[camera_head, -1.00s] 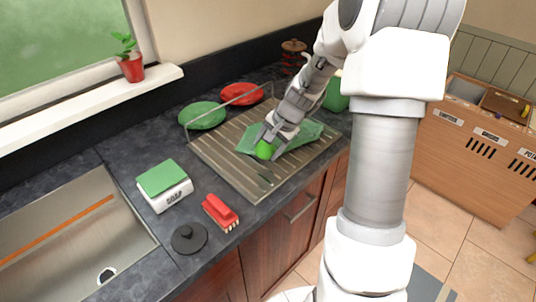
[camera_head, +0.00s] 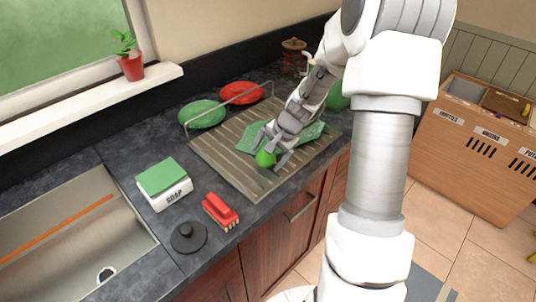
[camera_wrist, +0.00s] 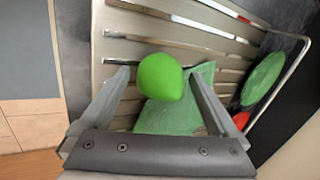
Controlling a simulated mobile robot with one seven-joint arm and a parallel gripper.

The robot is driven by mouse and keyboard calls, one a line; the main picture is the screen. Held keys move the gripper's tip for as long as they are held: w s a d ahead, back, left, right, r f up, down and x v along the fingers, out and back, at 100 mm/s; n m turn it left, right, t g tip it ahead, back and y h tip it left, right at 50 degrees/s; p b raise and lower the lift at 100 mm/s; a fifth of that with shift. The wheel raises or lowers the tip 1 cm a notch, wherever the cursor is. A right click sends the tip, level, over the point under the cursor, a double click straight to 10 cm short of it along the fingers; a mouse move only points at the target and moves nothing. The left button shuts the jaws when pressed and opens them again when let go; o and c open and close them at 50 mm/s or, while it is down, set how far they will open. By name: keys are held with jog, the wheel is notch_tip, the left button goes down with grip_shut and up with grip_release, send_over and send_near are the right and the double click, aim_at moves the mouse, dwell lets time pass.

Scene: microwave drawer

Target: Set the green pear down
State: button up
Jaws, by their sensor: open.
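The green pear (camera_head: 265,159) is on the slatted drying rack (camera_head: 222,160), near its front edge. In the wrist view the pear (camera_wrist: 160,77) sits between the spread fingers, with a gap on each side. My gripper (camera_head: 269,153) is open around the pear, and its fingers (camera_wrist: 165,92) do not touch it in the wrist view. A green cloth (camera_head: 308,133) lies on the rack behind the pear, and it also shows in the wrist view (camera_wrist: 170,117). The underside of the pear is hidden, so its exact contact with the rack is not visible.
A green plate (camera_head: 202,114) and a red plate (camera_head: 242,93) stand at the rack's back beside a wire rail. A soap box (camera_head: 166,190), red brush (camera_head: 220,210) and black lid (camera_head: 188,237) lie left of the rack. The sink (camera_head: 60,245) is further left.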

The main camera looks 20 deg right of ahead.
jog(key=shift+r, duration=0.25)
jog(key=v, duration=1.1)
jog(key=shift+s+r+p, duration=0.2)
jog(key=shift+r+p, duration=0.15)
